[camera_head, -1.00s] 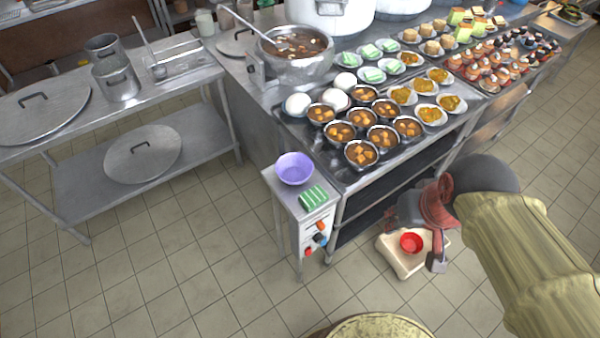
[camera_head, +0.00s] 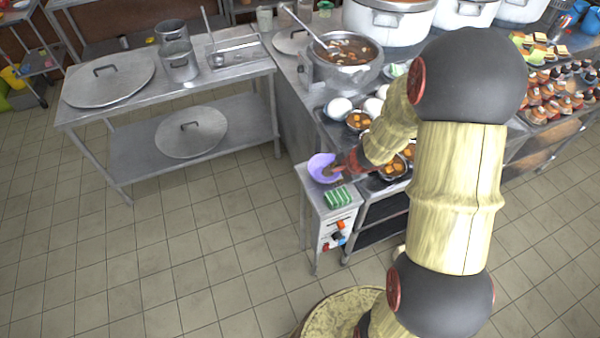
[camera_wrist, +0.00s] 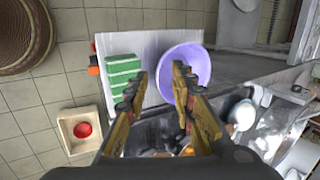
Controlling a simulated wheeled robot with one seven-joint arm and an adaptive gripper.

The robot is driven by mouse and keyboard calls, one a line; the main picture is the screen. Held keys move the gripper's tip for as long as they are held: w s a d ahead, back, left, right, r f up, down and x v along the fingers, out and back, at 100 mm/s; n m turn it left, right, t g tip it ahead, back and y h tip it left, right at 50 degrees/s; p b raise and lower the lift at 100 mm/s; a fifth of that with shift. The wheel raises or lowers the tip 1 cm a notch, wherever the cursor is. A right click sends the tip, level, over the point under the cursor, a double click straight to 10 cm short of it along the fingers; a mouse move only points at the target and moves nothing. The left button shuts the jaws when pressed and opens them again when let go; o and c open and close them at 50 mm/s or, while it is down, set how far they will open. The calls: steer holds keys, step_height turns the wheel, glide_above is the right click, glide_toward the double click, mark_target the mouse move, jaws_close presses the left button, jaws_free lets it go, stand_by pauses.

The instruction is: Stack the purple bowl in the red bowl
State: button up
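The purple bowl (camera_head: 322,168) sits on a small metal side stand (camera_head: 312,199), partly covered by my gripper in the head view. In the wrist view the purple bowl (camera_wrist: 196,62) lies just beyond my right fingertip, which overlaps its near left rim. My gripper (camera_wrist: 160,75) is open, its two fingers apart with nothing visibly held. It also shows in the head view (camera_head: 338,170). The red bowl (camera_wrist: 83,130) lies in a cream tray (camera_wrist: 66,124) at the lower left of the wrist view. In the head view my arm hides the red bowl.
A green striped block (camera_head: 338,197) lies on the stand beside the purple bowl; it also shows in the wrist view (camera_wrist: 124,72). Bowls of food, eggs and a large pot (camera_head: 345,62) crowd the counter behind. The floor at left is clear.

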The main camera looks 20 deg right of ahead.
steer(key=shift+h, duration=0.5)
steer(key=w+d+f+b, duration=0.1)
steer(key=f, duration=0.1)
steer(key=w+f+b, duration=0.1)
steer(key=f, duration=0.1)
steer(key=w+d+f+b, duration=0.1)
steer(key=f, duration=0.1)
steer(key=shift+d+f, duration=0.15)
steer(key=shift+d, duration=0.15)
steer(key=shift+w+f+b, duration=0.25)
steer(key=shift+f+b, duration=0.1)
steer(key=shift+c, duration=0.3)
jaws_close()
